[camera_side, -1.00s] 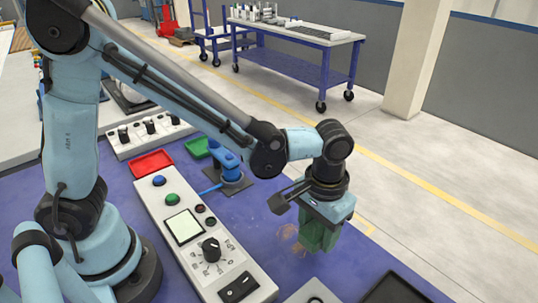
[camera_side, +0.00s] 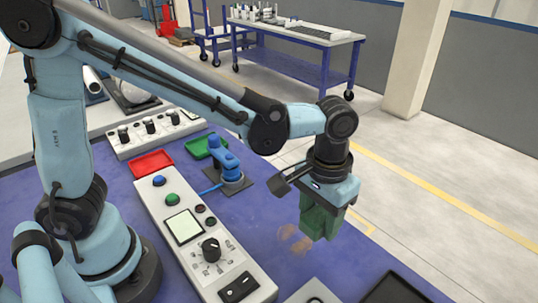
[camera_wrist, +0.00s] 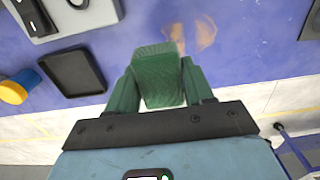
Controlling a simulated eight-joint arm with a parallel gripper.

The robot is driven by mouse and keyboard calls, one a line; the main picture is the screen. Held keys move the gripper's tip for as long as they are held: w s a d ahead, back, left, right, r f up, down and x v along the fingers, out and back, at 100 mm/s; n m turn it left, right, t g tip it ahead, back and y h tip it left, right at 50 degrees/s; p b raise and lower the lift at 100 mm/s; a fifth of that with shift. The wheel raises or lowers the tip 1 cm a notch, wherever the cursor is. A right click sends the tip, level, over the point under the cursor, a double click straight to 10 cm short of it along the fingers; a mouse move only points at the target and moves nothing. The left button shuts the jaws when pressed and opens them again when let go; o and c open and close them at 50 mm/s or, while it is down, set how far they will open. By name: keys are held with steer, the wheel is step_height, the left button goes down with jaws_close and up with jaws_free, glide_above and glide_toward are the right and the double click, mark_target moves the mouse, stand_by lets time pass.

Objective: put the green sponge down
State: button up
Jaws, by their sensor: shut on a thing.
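My gripper (camera_wrist: 159,88) is shut on the green sponge (camera_wrist: 158,78), which sits between its two green fingers in the wrist view. In the side view my gripper (camera_side: 321,222) points down over the right part of the blue table (camera_side: 235,232), with the sponge held in it. The fingers and sponge are nearly the same green there, so their edges are hard to tell apart. The sponge appears to be above the table. Brownish smudges (camera_side: 293,239) lie on the table just left of it; they also show in the wrist view (camera_wrist: 200,35).
A long control panel (camera_side: 205,237) with buttons and a dial stands left of my gripper. A black tray (camera_side: 395,290) lies at the front right.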

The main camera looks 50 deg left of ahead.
steer(key=s+a+r, duration=0.3)
steer(key=s+a, duration=0.2)
steer(key=a, duration=0.1)
glide_above(269, 207)
step_height(269, 207, down, 7)
steer(key=shift+r, duration=0.1)
steer(key=shift+f, duration=2)
steer(key=shift+f, duration=0.3)
